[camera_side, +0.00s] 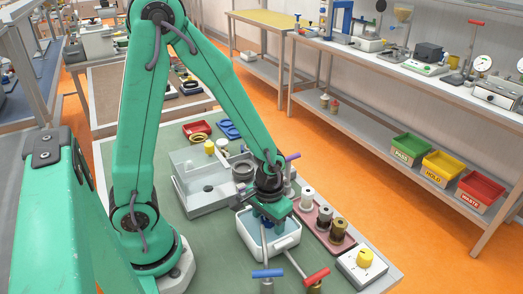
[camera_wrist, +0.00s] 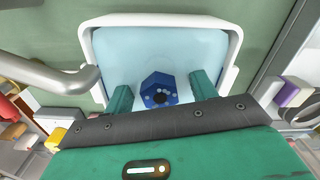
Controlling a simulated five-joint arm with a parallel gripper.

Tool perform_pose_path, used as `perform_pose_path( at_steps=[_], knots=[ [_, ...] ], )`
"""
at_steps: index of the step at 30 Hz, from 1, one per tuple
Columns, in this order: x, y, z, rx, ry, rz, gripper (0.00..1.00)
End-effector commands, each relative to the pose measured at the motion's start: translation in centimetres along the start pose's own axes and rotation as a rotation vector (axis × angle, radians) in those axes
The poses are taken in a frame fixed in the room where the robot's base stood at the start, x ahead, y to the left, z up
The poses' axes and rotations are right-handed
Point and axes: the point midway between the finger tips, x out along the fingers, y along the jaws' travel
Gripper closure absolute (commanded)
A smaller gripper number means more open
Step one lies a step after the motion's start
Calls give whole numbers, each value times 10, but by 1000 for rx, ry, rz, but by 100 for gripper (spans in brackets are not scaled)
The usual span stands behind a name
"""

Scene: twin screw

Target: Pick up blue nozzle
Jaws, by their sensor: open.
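My gripper (camera_wrist: 162,93) is open, with one green finger to the left of the nozzle and one to the right. Gaps show between the nozzle and both fingers. In the side view my gripper (camera_side: 268,214) is over the white tray (camera_side: 285,243), and the arm's end hides much of the tray's inside.

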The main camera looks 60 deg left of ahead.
Motion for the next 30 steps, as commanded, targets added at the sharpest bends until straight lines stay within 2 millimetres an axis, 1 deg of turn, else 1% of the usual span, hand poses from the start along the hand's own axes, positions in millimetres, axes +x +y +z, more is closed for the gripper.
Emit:
perform_pose_path(
  at_steps=[11, 12, 14, 15, 17, 19, 20, 30],
  knots=[
    [0, 0, 0, 0, 1, 0, 44],
    [0, 0, 0, 0, 1, 0, 48],
    [0, 0, 0, 0, 1, 0, 60],
    [0, 0, 0, 0, 1, 0, 67],
    [0, 0, 0, 0, 1, 0, 79],
    [0, 0, 0, 0, 1, 0, 93],
    [0, 0, 0, 0, 1, 0, 97],
    [-2, 0, -1, 0, 2, 1, 97]
  ],
)
